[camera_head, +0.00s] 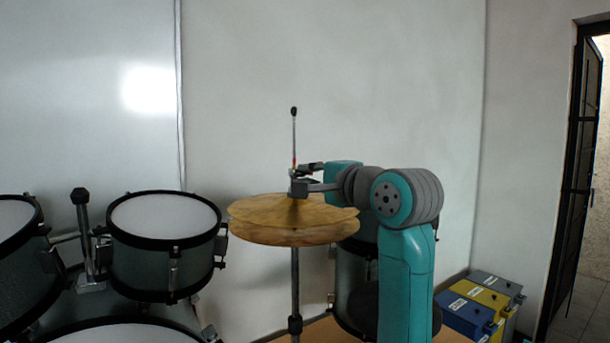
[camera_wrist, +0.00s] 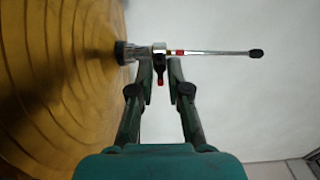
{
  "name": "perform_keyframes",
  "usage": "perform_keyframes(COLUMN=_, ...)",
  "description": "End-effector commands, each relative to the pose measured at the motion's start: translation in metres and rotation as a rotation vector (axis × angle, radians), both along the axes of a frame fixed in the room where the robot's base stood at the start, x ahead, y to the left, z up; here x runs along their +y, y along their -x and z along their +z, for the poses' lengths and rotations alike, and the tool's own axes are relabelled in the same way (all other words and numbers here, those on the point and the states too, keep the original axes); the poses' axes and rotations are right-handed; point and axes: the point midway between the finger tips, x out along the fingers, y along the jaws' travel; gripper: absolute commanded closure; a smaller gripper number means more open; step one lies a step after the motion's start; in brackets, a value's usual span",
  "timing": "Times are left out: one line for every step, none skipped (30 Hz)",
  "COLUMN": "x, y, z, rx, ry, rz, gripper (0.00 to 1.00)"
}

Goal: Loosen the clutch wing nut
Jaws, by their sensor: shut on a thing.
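The clutch (camera_wrist: 143,51) is a silver body with a dark base piece, set on the rod just above the hi-hat cymbals; it also shows in the head view (camera_head: 295,174). Its wing nut (camera_wrist: 160,72) is small and dark with a red tip, and sticks out toward my gripper (camera_wrist: 159,72). My fingers lie one on each side of the wing nut and are shut on it. In the head view my gripper (camera_head: 303,180) reaches in from the right, just above the top cymbal (camera_head: 265,212). The exact finger contact is too small to see clearly.
The thin rod (camera_head: 294,135) rises above the clutch to a dark tip. The hi-hat stand (camera_head: 295,280) runs down below the cymbals. Drums (camera_head: 165,216) stand at the left. Blue, yellow and grey cases (camera_head: 485,300) sit on the floor at the right.

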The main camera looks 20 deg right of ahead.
Motion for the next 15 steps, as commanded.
perform_keyframes(x=-0.0001, y=0.0, z=-0.0005, rx=-0.01, ry=0.033, rz=0.0, gripper=1.0)
perform_keyframes(x=-0.0001, y=0.0, z=-0.0005, rx=-0.019, ry=0.06, rz=0.0, gripper=1.0)
perform_keyframes(x=-0.0001, y=0.0, z=-0.0006, rx=-0.033, ry=0.104, rz=0.0, gripper=1.0)
perform_keyframes(x=-0.0001, y=0.0, z=-0.0006, rx=-0.044, ry=0.138, rz=0.0, gripper=1.0)
perform_keyframes(x=-0.0001, y=0.0, z=-0.0006, rx=-0.055, ry=0.172, rz=0.0, gripper=1.0)
perform_keyframes(x=-0.0001, y=-0.0001, z=-0.0006, rx=-0.069, ry=0.215, rz=0.0, gripper=1.0)
perform_keyframes(x=-0.0001, y=-0.0001, z=-0.0006, rx=-0.079, ry=0.247, rz=0.0, gripper=1.0)
perform_keyframes(x=-0.0001, y=-0.0001, z=-0.0006, rx=-0.088, ry=0.275, rz=0.0, gripper=1.0)
perform_keyframes(x=-0.0002, y=-0.0002, z=-0.0007, rx=-0.098, ry=0.308, rz=0.0, gripper=1.0)
perform_keyframes(x=-0.0002, y=-0.0002, z=-0.0007, rx=-0.104, ry=0.328, rz=0.0, gripper=1.0)
perform_keyframes(x=-0.0002, y=-0.0002, z=-0.0007, rx=-0.11, ry=0.344, rz=0.0, gripper=1.0)
perform_keyframes(x=-0.0002, y=-0.0002, z=-0.0007, rx=-0.115, ry=0.36, rz=0.0, gripper=1.0)
perform_keyframes(x=-0.0002, y=-0.0002, z=-0.0007, rx=-0.117, ry=0.367, rz=0.0, gripper=1.0)
perform_keyframes(x=-0.0002, y=-0.0002, z=-0.0007, rx=-0.119, ry=0.372, rz=0.0, gripper=1.0)
perform_keyframes(x=-0.0002, y=-0.0002, z=-0.0007, rx=-0.12, ry=0.374, rz=0.0, gripper=1.0)
